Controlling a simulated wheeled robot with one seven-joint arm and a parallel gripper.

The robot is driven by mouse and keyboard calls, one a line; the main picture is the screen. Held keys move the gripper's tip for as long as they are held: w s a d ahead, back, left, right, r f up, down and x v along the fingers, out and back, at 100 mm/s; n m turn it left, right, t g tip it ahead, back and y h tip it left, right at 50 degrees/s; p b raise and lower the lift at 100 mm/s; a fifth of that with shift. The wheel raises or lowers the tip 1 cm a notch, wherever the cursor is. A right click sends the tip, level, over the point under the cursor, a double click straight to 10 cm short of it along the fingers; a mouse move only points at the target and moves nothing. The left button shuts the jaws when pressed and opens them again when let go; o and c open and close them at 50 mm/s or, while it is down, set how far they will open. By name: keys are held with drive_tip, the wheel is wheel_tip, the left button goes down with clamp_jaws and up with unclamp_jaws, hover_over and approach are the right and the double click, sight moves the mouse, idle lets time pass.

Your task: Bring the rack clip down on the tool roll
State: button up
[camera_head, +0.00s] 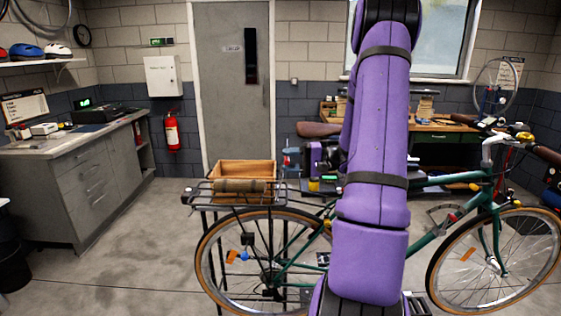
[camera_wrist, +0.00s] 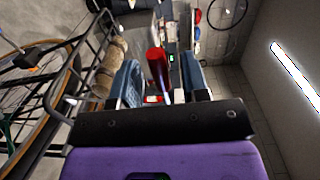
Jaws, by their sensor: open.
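The tool roll (camera_head: 238,186) is a tan-brown roll lying across the bike's black rear rack (camera_head: 203,201). In the wrist view the tool roll (camera_wrist: 112,66) is left of my fingers, among the rack's black bars (camera_wrist: 52,99). My gripper (camera_head: 292,158) shows partly behind my arm, right of the roll and a little higher. In the wrist view my gripper's fingers (camera_wrist: 160,68) are apart. A red piece on a thin pale stem (camera_wrist: 156,62) shows between them; I cannot tell whether it touches them. I cannot clearly tell the rack clip from the other black bars.
A wooden box (camera_head: 245,168) stands right behind the roll. The bike's saddle (camera_head: 319,130) is close to my gripper. A grey cabinet (camera_head: 85,180) is at the left, and a fire extinguisher (camera_head: 172,132) hangs on the wall. Floor between cabinet and bike is clear.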

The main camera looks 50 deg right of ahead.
drive_tip(key=x, duration=0.3)
drive_tip(key=shift+s, duration=0.1)
clamp_jaws()
drive_tip(key=shift+a, duration=0.1)
